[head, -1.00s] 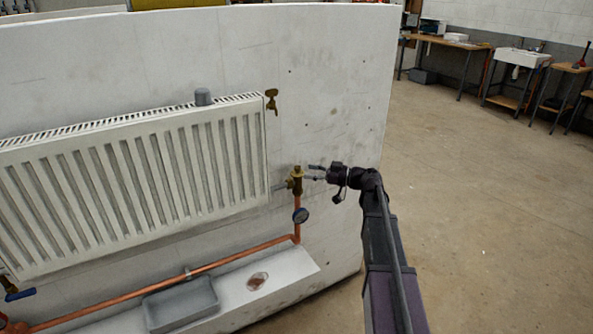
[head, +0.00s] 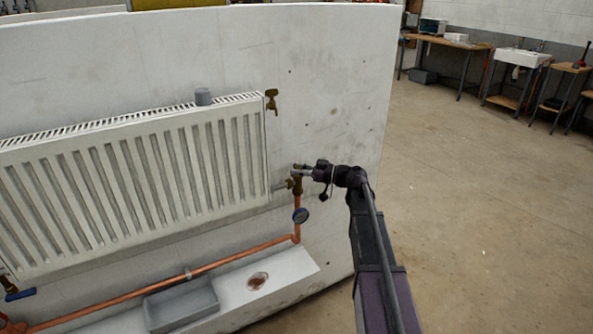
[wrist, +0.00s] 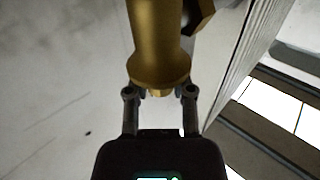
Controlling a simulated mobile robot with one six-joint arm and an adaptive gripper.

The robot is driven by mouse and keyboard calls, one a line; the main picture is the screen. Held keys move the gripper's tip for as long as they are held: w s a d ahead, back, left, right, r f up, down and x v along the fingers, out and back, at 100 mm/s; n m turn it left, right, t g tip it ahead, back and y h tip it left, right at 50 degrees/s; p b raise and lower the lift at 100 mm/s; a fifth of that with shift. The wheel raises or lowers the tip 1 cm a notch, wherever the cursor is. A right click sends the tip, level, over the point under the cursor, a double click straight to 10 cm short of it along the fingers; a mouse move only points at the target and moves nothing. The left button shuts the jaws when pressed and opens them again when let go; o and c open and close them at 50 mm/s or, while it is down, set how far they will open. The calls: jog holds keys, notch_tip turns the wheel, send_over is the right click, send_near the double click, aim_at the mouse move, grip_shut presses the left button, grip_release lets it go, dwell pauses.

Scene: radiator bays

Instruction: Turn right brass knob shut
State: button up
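The right brass knob sits on the brass valve (head: 296,186) at the lower right of the radiator, above a copper pipe. In the head view my gripper (head: 302,169) reaches in from the right and its fingertips overlap the top of the valve, hiding part of the knob. In the wrist view the brass knob and valve body (wrist: 158,45) fill the upper middle. My gripper's fingers (wrist: 160,92) stand apart, one on each side of the brass end. I see no clear grip; whether either finger touches is hard to tell.
The white radiator (head: 130,180) hangs on a pale wall panel (head: 340,90). A brass fitting (head: 271,98) is at its top right corner. A grey tray (head: 180,304) stands on the ledge.

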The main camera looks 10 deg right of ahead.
jog(key=shift+a, duration=0.25)
grip_shut()
jog(key=shift+d, duration=0.2)
jog(key=shift+s, duration=0.1)
jog(key=shift+s+f+m+t+h, duration=0.1)
jog(key=shift+s+m+t+h, duration=0.05)
jog(key=shift+m+t+h, duration=1.15)
jog(key=shift+m+t, duration=0.2)
jog(key=shift+t, duration=0.4)
jog(key=m+t+h, duration=0.2)
jog(key=m+h, duration=0.1)
jog(key=m+t+h, duration=0.2)
jog(key=t+h, duration=0.1)
jog(key=h, duration=0.1)
jog(key=shift+m+h, duration=0.3)
jog(key=shift+m, duration=0.1)
jog(key=m+h, duration=0.2)
jog(key=h, duration=0.2)
jog(key=m+h, duration=0.3)
jog(key=h, duration=0.1)
jog(key=shift+w+t, duration=0.2)
jog(key=shift+t, duration=0.2)
jog(key=shift+m+g+h, duration=0.8)
jog(key=shift+m+h, duration=1.2)
jog(key=shift+h, duration=1.1)
